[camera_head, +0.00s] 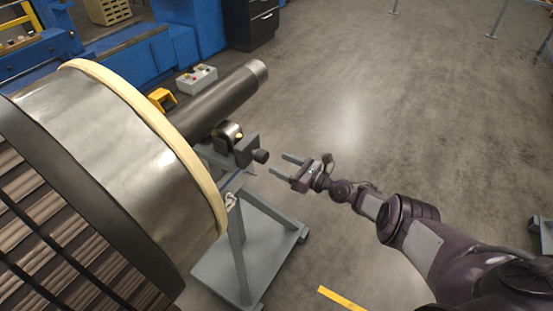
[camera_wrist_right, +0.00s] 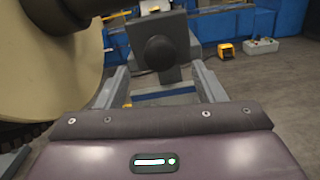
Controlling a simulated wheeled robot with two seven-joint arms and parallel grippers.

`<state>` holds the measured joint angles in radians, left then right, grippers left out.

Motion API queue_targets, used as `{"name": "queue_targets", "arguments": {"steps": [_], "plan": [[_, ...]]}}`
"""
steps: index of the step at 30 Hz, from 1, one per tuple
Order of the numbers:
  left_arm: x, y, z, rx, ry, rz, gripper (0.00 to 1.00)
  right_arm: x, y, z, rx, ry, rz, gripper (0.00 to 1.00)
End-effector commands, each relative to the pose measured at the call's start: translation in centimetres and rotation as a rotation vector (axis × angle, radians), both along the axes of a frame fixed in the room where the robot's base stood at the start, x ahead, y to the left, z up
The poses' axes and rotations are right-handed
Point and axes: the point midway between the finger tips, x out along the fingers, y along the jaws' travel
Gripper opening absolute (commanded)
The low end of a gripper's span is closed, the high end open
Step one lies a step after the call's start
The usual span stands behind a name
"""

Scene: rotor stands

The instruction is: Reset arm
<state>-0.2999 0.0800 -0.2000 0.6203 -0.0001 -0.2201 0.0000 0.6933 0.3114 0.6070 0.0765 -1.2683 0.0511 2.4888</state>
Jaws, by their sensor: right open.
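My right gripper (camera_head: 287,167) is open and reaches in from the right, pointing left toward the rotor stand. In the right wrist view its two fingers (camera_wrist_right: 163,85) are apart, with a dark round knob (camera_wrist_right: 164,53) of the stand showing beyond and between them. In the head view the knob (camera_head: 261,156) is just left of the fingertips, with a small gap. The knob sits on a grey bracket (camera_head: 246,150) beside the rotor shaft (camera_head: 222,100). The large rotor (camera_head: 150,170) with a cream rim fills the left. My left gripper is not in view.
The grey stand base (camera_head: 225,265) is on the floor below the rotor. A control box (camera_head: 197,79) and a yellow-orange item (camera_head: 161,97) lie behind the shaft. Blue machinery (camera_head: 130,55) and a dark cabinet (camera_head: 250,22) stand at the back.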

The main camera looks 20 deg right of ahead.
Motion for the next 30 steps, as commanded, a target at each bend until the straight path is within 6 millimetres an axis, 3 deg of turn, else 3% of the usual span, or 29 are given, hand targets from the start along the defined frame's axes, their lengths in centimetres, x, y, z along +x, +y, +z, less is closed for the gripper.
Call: {"name": "queue_targets", "arguments": {"steps": [14, 17, 20, 23, 26, 30], "plan": [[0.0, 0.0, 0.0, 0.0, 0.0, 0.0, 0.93, -0.1, 0.0, -0.2, -0.003, 0.0, 0.0, 0.63], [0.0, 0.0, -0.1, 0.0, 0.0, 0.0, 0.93, -0.7, 0.1, -1.8, -0.06, 0.005, 0.001, 0.63], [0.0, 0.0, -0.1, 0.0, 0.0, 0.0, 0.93, -2.5, 0.3, -6.0, -0.22, 0.012, 0.013, 0.63], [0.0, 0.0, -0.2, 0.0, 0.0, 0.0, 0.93, -5.7, 0.3, -12.2, -0.474, 0.012, 0.06, 0.63], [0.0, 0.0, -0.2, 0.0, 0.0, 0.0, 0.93, -10.1, 0.2, -18.8, -0.761, -0.005, 0.156, 0.63], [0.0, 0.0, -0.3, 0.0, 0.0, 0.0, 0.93, -17.3, 0.0, -26.8, -1.144, -0.064, 0.37, 0.63]]}}
